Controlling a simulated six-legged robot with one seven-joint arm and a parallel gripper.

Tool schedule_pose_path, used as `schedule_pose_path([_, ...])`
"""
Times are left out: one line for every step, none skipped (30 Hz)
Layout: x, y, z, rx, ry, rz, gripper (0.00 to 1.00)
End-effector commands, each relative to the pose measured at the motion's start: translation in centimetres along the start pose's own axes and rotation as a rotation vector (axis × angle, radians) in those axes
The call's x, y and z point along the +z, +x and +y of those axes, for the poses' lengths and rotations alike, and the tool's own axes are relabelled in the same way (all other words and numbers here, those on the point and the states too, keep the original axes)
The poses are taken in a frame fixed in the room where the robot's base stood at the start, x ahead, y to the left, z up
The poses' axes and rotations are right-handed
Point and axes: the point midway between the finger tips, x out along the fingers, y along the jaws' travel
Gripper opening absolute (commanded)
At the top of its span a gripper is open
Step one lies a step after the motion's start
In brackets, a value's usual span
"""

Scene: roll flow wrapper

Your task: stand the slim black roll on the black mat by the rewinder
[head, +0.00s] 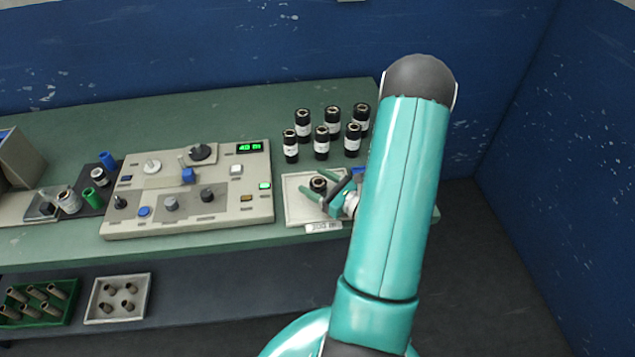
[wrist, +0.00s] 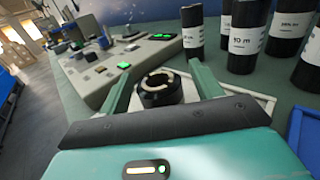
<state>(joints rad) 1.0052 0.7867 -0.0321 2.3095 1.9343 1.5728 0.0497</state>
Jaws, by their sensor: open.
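A black roll (head: 318,184) with a pale ringed core stands upright in a white tray (head: 295,214) at the right end of the bench. In the wrist view the same roll (wrist: 160,90) sits between my fingers, seen from above. My gripper (head: 311,179) is open, with one finger on each side of the roll; a gap shows and I cannot tell whether either finger touches. The black mat (head: 90,211) lies at the far left, beyond the control panel, with blue, green and white-labelled rolls on it. A grey machine (head: 20,160), perhaps the rewinder, is partly cut off beside it.
A control panel (head: 220,218) with knobs and a green display lies between tray and mat. Several black rolls with white labels (head: 321,145) stand behind the tray; they rise close by in the wrist view (wrist: 248,40). A lower shelf holds a green crate (head: 45,318) and a pale tray (head: 92,312).

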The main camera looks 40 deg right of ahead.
Motion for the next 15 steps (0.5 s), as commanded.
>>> schedule_pose_path([0.0, 0.0, 0.0, 0.0, 0.0, 0.0, 0.65])
schedule_pose_path([0.1, 0.0, 0.0, 0.0, 0.0, 0.0, 0.65])
schedule_pose_path([0.1, 0.0, 0.0, 0.001, -0.001, 0.0, 0.65])
schedule_pose_path([0.3, 0.0, -0.1, 0.001, -0.001, 0.0, 0.65])
schedule_pose_path([0.4, -0.1, -0.1, 0.0, -0.001, 0.0, 0.65])
schedule_pose_path([0.3, -0.6, -0.1, -0.001, 0.0, 0.001, 0.65])
schedule_pose_path([0.3, -1.0, -0.1, -0.001, 0.0, 0.001, 0.65])
schedule_pose_path([0.3, -1.4, -0.2, -0.002, 0.0, 0.001, 0.65])
schedule_pose_path([0.3, -2.1, -0.2, -0.003, 0.0, 0.002, 0.65])
schedule_pose_path([0.3, -2.7, -0.2, -0.003, 0.001, 0.002, 0.65])
schedule_pose_path([0.3, -3.4, -0.2, -0.004, 0.001, 0.001, 0.65])
schedule_pose_path([0.3, -4.3, -0.2, -0.004, 0.001, 0.001, 0.65])
schedule_pose_path([0.3, -5.0, -0.2, -0.005, 0.002, 0.002, 0.65])
schedule_pose_path([0.3, -5.6, -0.2, -0.005, 0.002, 0.002, 0.65])
schedule_pose_path([0.3, -6.5, -0.2, -0.004, 0.001, 0.001, 0.65])
